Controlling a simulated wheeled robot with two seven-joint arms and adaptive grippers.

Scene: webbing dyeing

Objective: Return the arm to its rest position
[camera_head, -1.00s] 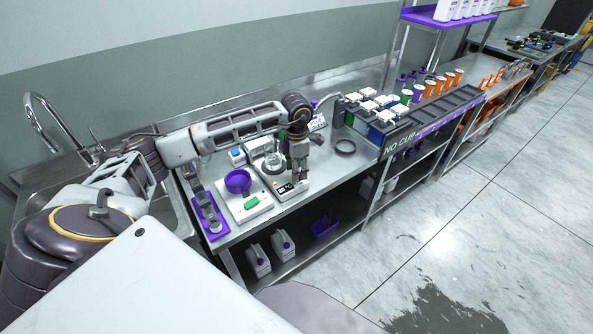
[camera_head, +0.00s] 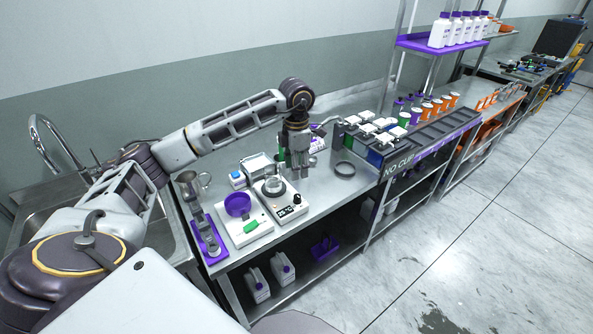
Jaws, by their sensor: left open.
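My left arm reaches in from the left over the steel bench. My left gripper (camera_head: 299,172) points down, open, with nothing seen between its fingers. It hangs just right of the hot plate (camera_head: 291,212), which carries a small glass vessel (camera_head: 274,186). Whether the fingertips touch anything below cannot be told. My right gripper is outside the view.
A dark ring (camera_head: 345,168) lies right of the gripper. White-lidded containers (camera_head: 368,130) stand further right.

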